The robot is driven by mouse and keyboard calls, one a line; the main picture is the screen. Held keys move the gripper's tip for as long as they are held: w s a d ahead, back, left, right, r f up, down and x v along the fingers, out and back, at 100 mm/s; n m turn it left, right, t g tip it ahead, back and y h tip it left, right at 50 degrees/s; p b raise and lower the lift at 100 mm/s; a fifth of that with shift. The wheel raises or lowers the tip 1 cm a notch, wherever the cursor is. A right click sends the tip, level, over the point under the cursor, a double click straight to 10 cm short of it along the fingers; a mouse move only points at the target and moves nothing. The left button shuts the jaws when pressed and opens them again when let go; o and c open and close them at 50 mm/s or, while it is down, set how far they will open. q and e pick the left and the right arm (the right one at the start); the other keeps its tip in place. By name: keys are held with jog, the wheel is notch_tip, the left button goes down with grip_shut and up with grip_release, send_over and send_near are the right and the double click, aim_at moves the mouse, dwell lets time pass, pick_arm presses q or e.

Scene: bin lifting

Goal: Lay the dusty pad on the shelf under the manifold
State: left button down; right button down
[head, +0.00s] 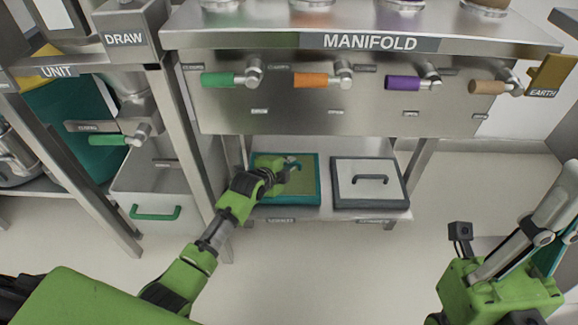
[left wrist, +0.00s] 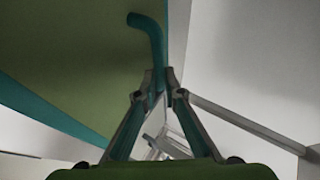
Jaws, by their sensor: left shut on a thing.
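The pad (head: 305,187), dusty olive-tan with a teal rim and teal handle, is at the left of the shelf (head: 322,214) under the manifold (head: 350,95). It looks level; I cannot tell if it rests fully on the shelf. My left gripper (head: 280,172) reaches over its left part and is shut on the handle. In the left wrist view, the fingers (left wrist: 160,88) close on the bent teal handle (left wrist: 157,45), with the pad's olive face (left wrist: 80,50) beside it. My right gripper (head: 545,240) is partly in view at the lower right; its fingertips are unclear.
A grey pad (head: 370,195) with a dark rim and black handle lies at the shelf's right. Colored valve levers, such as the orange one (head: 310,80), line the manifold front. A bin (head: 155,190) with a green handle stands left. The floor in front is clear.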

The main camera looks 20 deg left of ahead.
pick_arm(q)
jog(key=c, duration=2.1)
grip_release()
jog(key=shift+f, duration=0.1)
jog(key=shift+c, duration=0.2)
